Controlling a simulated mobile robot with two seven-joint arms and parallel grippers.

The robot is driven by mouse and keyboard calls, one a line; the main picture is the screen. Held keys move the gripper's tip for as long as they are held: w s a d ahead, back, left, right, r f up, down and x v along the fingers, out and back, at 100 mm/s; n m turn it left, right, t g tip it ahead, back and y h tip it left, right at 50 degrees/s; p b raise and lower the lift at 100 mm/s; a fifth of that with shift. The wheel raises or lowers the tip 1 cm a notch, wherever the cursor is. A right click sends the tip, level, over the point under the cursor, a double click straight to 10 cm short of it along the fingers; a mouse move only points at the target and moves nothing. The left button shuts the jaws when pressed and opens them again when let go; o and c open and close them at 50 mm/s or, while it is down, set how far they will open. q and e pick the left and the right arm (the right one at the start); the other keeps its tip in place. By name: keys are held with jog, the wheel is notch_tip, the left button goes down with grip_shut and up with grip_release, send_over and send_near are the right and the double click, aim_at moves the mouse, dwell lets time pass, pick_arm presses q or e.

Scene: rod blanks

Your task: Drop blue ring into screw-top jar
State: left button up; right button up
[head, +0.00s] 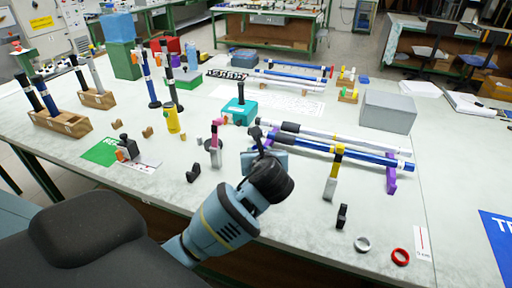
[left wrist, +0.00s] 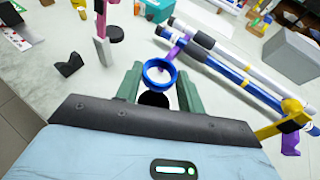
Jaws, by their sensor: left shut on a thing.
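The blue ring (left wrist: 160,71) is between the two green fingers of my left gripper (left wrist: 157,86) in the left wrist view. The gripper is shut on it, and the ring's opening faces the camera. A dark round patch shows just below the ring between the fingers; I cannot tell what it is. In the head view my left gripper (head: 264,150) is over the front middle of the table, left of the long rods, and hides the ring. I cannot make out the screw-top jar for certain in either view. My right gripper is not in view.
Long blue and white rods (head: 350,152) lie on purple supports (head: 391,179) to the right. A grey ring (head: 362,244) and a red ring (head: 400,257) lie at the front right. A yellow cylinder (head: 172,119) and a teal box (head: 240,112) stand farther back.

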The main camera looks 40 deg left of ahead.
pick_arm(q)
jog(key=n+g+y+p, duration=0.2)
jog(key=n+g, duration=0.1)
jog(key=n+g+y+p, duration=0.1)
jog(key=n, duration=0.1)
jog(key=shift+w+a+r+g+y, duration=0.1)
jog(key=shift+w+a+g+y, duration=0.2)
jog(key=shift+w, duration=0.1)
jog(key=shift+s+d+f, duration=0.1)
jog(key=shift+d+f, duration=0.1)
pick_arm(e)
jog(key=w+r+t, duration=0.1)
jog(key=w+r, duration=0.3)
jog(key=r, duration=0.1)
pick_arm(q)
notch_tip(320, 180, down, 6)
jog(key=b, duration=0.3)
jog(key=shift+f+b, duration=0.15)
jog(key=shift+b, duration=0.2)
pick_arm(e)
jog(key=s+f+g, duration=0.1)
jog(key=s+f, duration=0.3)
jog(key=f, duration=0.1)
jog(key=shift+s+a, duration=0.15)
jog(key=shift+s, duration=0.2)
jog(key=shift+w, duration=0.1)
pick_arm(q)
jog(key=o, duration=1)
